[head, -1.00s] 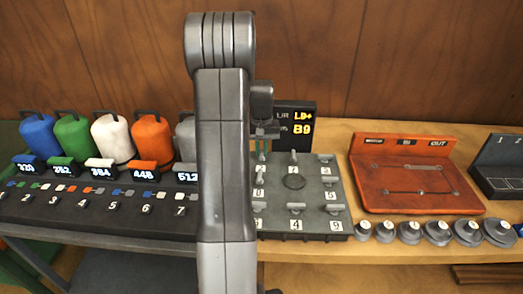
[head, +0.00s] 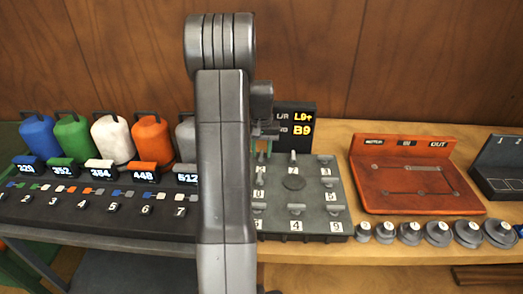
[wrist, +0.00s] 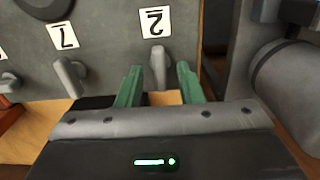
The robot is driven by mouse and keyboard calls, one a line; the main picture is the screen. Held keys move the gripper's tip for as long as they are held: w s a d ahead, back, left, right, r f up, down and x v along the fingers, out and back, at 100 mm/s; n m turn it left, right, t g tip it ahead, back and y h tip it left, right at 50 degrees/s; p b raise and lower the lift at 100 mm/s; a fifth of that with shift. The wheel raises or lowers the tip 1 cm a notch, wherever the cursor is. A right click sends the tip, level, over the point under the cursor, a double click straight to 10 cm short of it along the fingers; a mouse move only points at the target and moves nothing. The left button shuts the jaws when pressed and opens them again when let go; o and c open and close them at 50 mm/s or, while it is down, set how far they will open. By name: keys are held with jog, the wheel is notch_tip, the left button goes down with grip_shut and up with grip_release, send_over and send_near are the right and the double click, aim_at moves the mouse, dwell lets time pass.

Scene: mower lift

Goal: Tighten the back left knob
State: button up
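The knob panel (head: 325,219) is a dark grey block with several grey lever knobs and white number labels. The back left knob (wrist: 158,60), beside the label 2 (wrist: 155,20), shows in the wrist view, where the panel appears upside down. In the head view my arm partly hides that corner. My gripper (wrist: 159,72) has two green fingers, apart, with the knob's lever between their tips and a visible gap on each side. In the head view my gripper (head: 262,140) is over the panel's back left corner.
The knob beside label 7 (wrist: 70,75) stands close to the fingers. A dark display (head: 297,125) rises behind the panel. An orange board (head: 415,180) and several round grey weights (head: 410,232) are to the right; coloured canisters (head: 152,138) are left.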

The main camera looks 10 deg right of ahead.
aim_at(261, 153)
notch_tip(261, 153, up, 14)
jog(key=b, duration=0.1)
jog(key=shift+f, duration=0.15)
dwell(0.4)
jog(key=shift+f, duration=0.1)
notch_tip(261, 153, down, 14)
jog(key=shift+r+p, duration=0.1)
jog(key=shift+p, duration=0.4)
jog(key=shift+r, duration=0.1)
